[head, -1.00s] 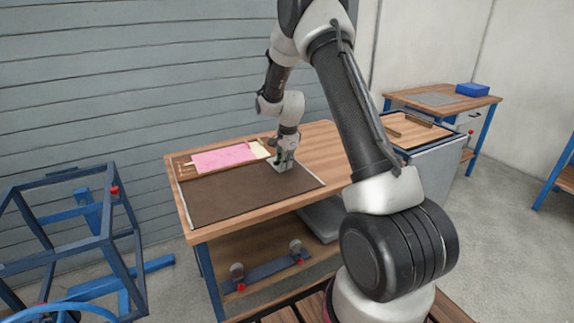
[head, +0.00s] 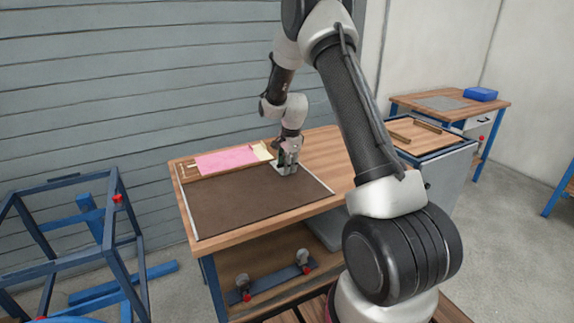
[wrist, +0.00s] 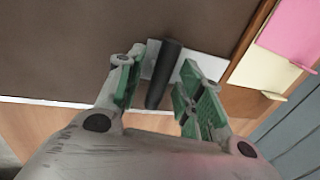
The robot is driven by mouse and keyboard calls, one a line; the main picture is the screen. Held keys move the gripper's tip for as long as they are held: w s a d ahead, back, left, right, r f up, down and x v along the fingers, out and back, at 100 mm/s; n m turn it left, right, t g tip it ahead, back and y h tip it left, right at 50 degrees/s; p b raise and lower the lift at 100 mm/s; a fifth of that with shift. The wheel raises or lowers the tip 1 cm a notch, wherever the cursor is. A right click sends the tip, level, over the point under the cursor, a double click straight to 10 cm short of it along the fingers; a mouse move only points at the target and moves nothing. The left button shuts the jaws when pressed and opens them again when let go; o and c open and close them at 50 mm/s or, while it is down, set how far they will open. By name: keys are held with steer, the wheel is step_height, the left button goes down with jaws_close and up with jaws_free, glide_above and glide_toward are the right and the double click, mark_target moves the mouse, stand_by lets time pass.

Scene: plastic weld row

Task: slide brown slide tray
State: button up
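The brown slide tray (head: 250,201) is a flat dark brown panel with a pale edge, lying on the wooden table. Its brown surface (wrist: 90,45) fills the upper left of the wrist view. A dark bar handle (wrist: 163,75) with pale plates beside it stands near the pale edge. My gripper (head: 287,169) is low at the tray's far right corner. In the wrist view my gripper (wrist: 160,88) has its green-padded fingers apart, one on each side of the handle. A gap shows on the left; contact on the right is unclear.
A pink sheet (head: 225,158) and a cream sheet (head: 262,151) lie in a wooden holder behind the tray. A blue frame (head: 75,235) stands at left. A cabinet with a wooden top (head: 425,139) stands at right. Bare tabletop (head: 325,155) lies right of the tray.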

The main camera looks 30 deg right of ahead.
steer(key=shift+r, duration=0.1)
step_height(320, 180, up, 12)
steer(key=s, duration=0.2)
steer(key=shift+s+f, duration=0.2)
stand_by(0.5)
